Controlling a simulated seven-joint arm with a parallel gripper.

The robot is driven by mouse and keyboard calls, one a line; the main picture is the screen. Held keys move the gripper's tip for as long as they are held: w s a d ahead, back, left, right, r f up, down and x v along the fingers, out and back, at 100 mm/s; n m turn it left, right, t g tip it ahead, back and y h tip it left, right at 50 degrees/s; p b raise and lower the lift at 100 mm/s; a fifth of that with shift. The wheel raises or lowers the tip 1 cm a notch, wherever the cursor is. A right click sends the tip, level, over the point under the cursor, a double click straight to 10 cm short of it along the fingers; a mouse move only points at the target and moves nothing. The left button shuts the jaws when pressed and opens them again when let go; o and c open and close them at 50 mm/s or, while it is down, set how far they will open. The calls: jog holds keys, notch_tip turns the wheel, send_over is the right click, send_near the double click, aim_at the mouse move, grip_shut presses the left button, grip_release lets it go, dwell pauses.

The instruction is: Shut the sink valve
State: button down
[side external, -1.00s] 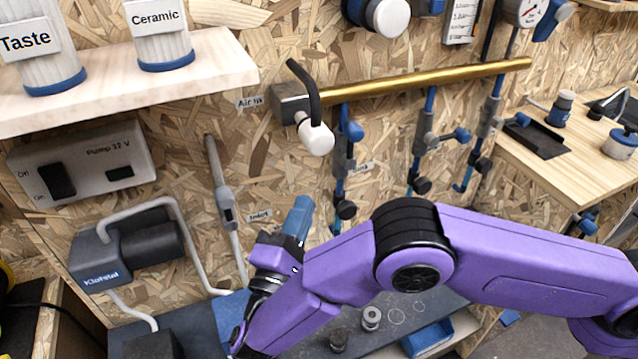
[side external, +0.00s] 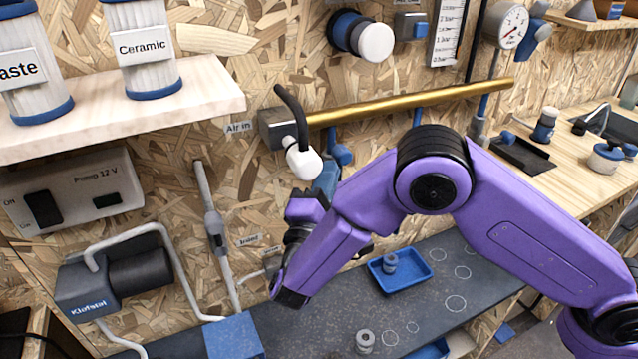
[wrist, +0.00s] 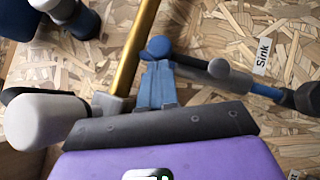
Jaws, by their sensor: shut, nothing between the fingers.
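The sink valve is on the first branch below the brass pipe. Its blue handle (side external: 341,154) shows just past my fingertips in the side view. In the wrist view the round blue handle (wrist: 158,47) is directly beyond the tips, with a grey valve body (wrist: 222,69) to its right and the "Sink" label (wrist: 263,56) farther right. My gripper (side external: 329,172), with blue fingers, is shut and empty. Its fingers (wrist: 157,66) point at the handle; I cannot tell whether they touch it. My arm hides the lower part of the branch in the side view.
A brass pipe (side external: 420,103) runs above my gripper. A pump (side external: 110,280) and grey hose are lower left. A blue tray (side external: 400,270) lies on the dark bench (side external: 310,325) below.

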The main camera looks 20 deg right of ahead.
jog(key=shift+d+r, duration=0.1)
dwell(0.4)
jog(key=d+f+m+g+y, duration=0.1)
jog(key=d+m+g+y, duration=0.5)
jog(key=d+m, duration=0.3)
jog(key=shift+d+f+y, duration=0.4)
jog(key=shift+y, duration=0.2)
dwell(0.5)
jog(key=shift+d+f, duration=0.15)
jog(key=shift+d, duration=0.05)
dwell(0.5)
